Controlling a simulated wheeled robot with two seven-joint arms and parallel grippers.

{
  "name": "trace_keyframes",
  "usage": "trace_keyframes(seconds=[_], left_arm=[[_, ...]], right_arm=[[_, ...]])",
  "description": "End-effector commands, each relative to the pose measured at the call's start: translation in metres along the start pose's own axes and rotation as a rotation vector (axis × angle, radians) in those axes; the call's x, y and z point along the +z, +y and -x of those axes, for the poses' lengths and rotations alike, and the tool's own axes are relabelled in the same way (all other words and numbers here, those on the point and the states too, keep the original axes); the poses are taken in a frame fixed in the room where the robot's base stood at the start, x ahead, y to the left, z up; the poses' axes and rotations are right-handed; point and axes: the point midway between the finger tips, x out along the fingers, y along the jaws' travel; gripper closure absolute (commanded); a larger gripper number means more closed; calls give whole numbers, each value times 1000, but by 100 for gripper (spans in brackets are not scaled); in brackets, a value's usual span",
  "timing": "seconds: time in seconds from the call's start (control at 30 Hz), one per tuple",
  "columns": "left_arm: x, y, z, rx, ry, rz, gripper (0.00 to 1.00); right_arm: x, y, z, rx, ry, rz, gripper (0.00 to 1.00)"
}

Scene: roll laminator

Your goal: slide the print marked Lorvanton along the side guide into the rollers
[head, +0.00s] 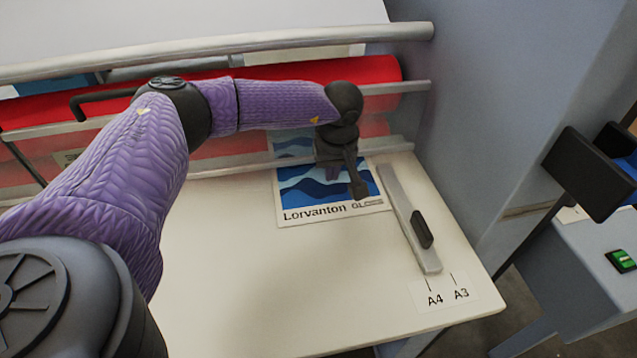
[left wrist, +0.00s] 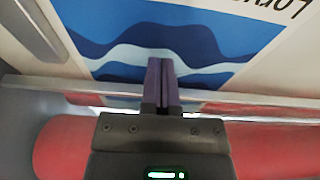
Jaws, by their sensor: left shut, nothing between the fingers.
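The print marked Lorvanton (head: 300,212), with blue waves on white, lies flat at the far right of the white feed table (head: 250,290). It also fills much of the left wrist view (left wrist: 200,40). Its right edge lies against or very near the grey side guide (head: 400,207). Its far edge is at the metal bar before the red roller (head: 385,75); I cannot tell whether the rollers hold it. My left gripper (head: 333,172) is over the print's far part, its purple fingers (left wrist: 161,65) shut and empty. Whether the fingertips touch it is unclear. My right gripper is not in view.
The guide carries a black knob (head: 422,229) near the A4 and A3 marks (head: 447,297). A grey side wall (head: 480,100) stands to the right of the table. A dark block (head: 587,175) is at the right. The table's near middle is clear.

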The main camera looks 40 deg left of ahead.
Motion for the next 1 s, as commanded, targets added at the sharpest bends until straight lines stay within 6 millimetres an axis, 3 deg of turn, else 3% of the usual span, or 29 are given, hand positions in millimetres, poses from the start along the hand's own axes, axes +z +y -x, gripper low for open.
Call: trace_keyframes(seconds=[0.03,0.37,0.73,1.0], left_arm=[[-1,0,7,1,0,0,100],[-2,0,8,0,0,0,100],[-11,0,56,1,0,1,100],[-11,0,55,0,-1,0,100]], right_arm=[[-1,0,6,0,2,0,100],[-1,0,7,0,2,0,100],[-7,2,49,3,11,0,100],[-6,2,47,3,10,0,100]])
